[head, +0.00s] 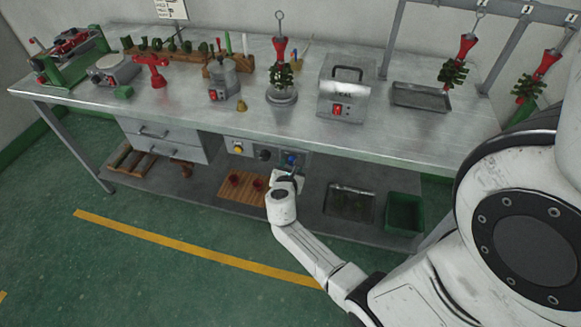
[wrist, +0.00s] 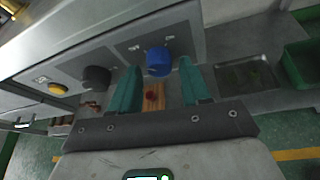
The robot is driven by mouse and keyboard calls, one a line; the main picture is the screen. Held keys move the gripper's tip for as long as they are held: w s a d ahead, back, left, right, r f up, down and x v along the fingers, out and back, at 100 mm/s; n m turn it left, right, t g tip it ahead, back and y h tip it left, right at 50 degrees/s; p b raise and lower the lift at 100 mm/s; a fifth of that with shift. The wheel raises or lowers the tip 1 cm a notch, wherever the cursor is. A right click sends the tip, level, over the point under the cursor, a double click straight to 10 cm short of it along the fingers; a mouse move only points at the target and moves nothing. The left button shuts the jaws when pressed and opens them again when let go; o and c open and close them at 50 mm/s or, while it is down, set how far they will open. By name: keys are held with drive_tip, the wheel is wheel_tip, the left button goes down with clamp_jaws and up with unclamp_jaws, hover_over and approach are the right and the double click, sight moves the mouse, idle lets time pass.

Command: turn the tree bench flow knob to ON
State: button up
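A blue knob (wrist: 159,61) sits on a grey panel under the bench's front edge; it also shows in the head view (head: 291,159). A black knob (wrist: 96,78) and a yellow button or knob (wrist: 57,89) are to its left. In the head view my gripper (head: 290,178) is just below the panel.
The metal bench (head: 420,135) carries wax trees, tools and a grey box (head: 343,90). On the lower shelf are a wooden slatted mat (head: 240,187) with red cups, a metal tray (head: 349,203) and a green bin (head: 404,213). Drawers (head: 162,138) are left of the panel.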

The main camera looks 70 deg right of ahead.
clamp_jaws()
